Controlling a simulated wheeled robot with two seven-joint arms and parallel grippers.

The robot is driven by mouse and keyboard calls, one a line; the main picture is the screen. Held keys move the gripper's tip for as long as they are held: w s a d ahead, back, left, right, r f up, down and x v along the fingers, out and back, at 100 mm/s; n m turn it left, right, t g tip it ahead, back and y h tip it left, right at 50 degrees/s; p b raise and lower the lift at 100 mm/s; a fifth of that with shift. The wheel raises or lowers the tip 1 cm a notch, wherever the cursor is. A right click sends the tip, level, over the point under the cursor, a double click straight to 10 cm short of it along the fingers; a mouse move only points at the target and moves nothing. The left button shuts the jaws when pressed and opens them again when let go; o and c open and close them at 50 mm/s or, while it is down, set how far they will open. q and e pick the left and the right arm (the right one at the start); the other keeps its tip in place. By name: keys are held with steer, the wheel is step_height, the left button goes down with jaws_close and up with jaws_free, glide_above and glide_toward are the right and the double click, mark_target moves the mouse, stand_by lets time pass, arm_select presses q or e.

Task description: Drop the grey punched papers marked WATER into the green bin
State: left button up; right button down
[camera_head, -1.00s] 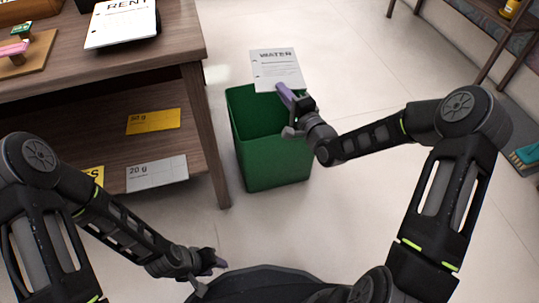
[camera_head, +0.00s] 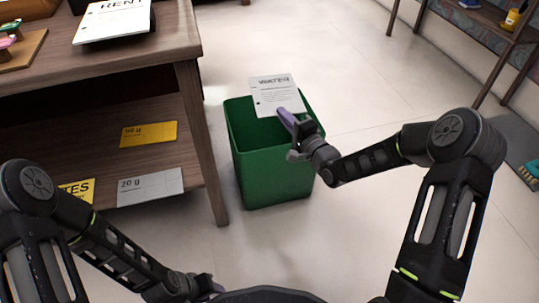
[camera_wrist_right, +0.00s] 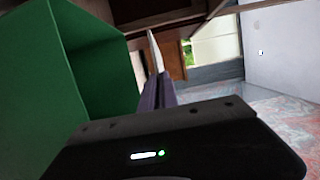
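The grey WATER papers (camera_head: 277,97) are over the far part of the green bin's opening in the head view. Their lettering looks foreshortened. The green bin (camera_head: 272,178) stands on the floor beside the desk, and its wall also shows at left in the right wrist view (camera_wrist_right: 35,80). My right gripper (camera_head: 287,116) is shut on the papers' near edge above the bin. In the right wrist view, its purple fingers are together around the papers, seen edge-on (camera_wrist_right: 154,52). My left gripper (camera_head: 212,286) is low at the bottom of the head view; its finger opening is unclear.
The wooden desk (camera_head: 150,55) stands left of the bin, with RENT papers (camera_head: 112,22) on top. Its lower shelf holds a yellow card (camera_head: 149,134) and a white 20 g card (camera_head: 150,187). A rack (camera_head: 500,25) is at upper right. Floor right of the bin is clear.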

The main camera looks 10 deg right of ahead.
step_height(320, 180, down, 4)
steer(key=shift+f+b, duration=0.25)
steer(key=shift+b, duration=1)
steer(key=c, duration=2.1)
jaws_free()
steer(key=o, duration=0.5)
steer(key=shift+o, duration=0.2)
steer(key=p+v, duration=0.3)
steer(key=v, duration=0.4)
steer(key=shift+s+d, duration=0.15)
steer(key=shift+s, duration=0.25)
